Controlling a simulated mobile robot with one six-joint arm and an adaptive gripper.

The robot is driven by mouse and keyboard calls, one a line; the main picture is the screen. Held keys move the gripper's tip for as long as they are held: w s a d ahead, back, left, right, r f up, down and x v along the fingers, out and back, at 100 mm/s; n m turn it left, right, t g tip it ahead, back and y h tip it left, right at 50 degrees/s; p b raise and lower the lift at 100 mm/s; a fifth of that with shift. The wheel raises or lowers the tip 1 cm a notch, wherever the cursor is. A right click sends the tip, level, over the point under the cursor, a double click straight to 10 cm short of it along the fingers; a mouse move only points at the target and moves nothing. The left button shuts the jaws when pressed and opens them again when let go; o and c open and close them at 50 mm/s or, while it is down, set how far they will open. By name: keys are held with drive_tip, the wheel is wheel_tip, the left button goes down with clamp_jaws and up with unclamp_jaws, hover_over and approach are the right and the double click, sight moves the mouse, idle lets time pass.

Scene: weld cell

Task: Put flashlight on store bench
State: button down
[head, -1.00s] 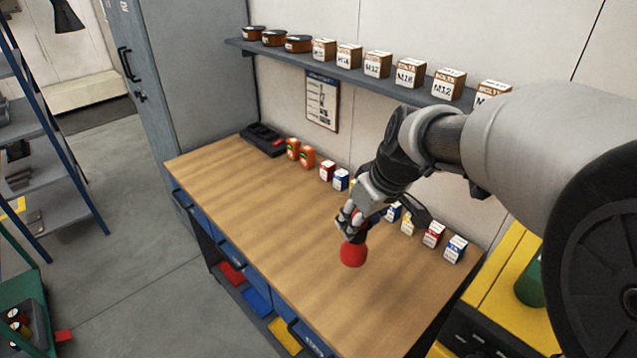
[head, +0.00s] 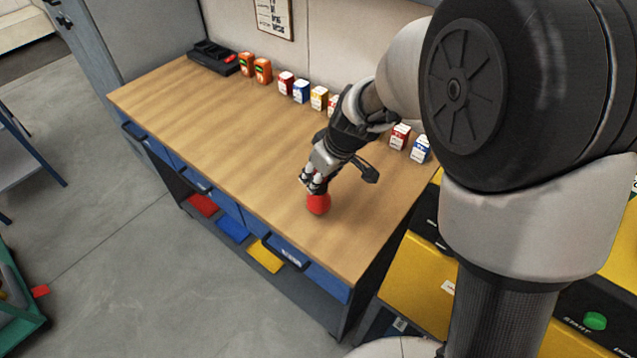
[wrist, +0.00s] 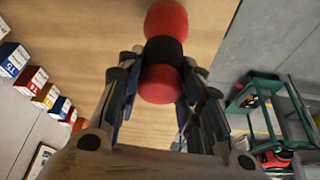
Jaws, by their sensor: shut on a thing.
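My gripper (head: 315,184) is shut on the flashlight (head: 318,204), which is red with a black band. In the wrist view, the flashlight (wrist: 165,52) sits between both fingers, its far red end pointing away from the gripper. In the head view, only the red end shows below the fingertips; the rest is hidden by the gripper. The store bench (head: 225,150) has a wooden top and blue drawers. The gripper and flashlight are over the right half of the top. I cannot tell whether the flashlight touches the wood.
A black dock (head: 213,57), two orange items (head: 255,68) and a row of small boxes (head: 301,91) stand along the back of the bench. The left and middle top is clear. A yellow machine (head: 420,275) stands to the right. A green cart (head: 15,310) is at lower left.

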drive_tip(key=shift+f+b, duration=0.35)
drive_tip(key=shift+f, duration=1.05)
drive_tip(key=shift+f, duration=0.1)
drive_tip(key=c, duration=1.1)
unclamp_jaws()
drive_tip(key=s+d+r+m+p, duration=0.1)
drive_tip(key=s+d+r+p, duration=0.15)
drive_tip(key=s+r, duration=0.4)
drive_tip(key=s+d+r+m+p, duration=0.1)
drive_tip(key=s+d+r, duration=0.25)
drive_tip(key=r, duration=0.65)
drive_tip(key=s+d+r+m+h, duration=0.1)
drive_tip(key=s+d+m, duration=0.2)
drive_tip(key=s, duration=0.5)
drive_tip(key=s+d+r+m+t+h, duration=0.1)
drive_tip(key=s+d+r+m+h, duration=0.1)
drive_tip(key=s+d, duration=0.3)
drive_tip(key=s+m, duration=0.1)
drive_tip(key=s, duration=0.1)
drive_tip(key=shift+s+d+m, duration=0.25)
drive_tip(key=shift+s+m, duration=0.05)
drive_tip(key=shift+s, duration=0.1)
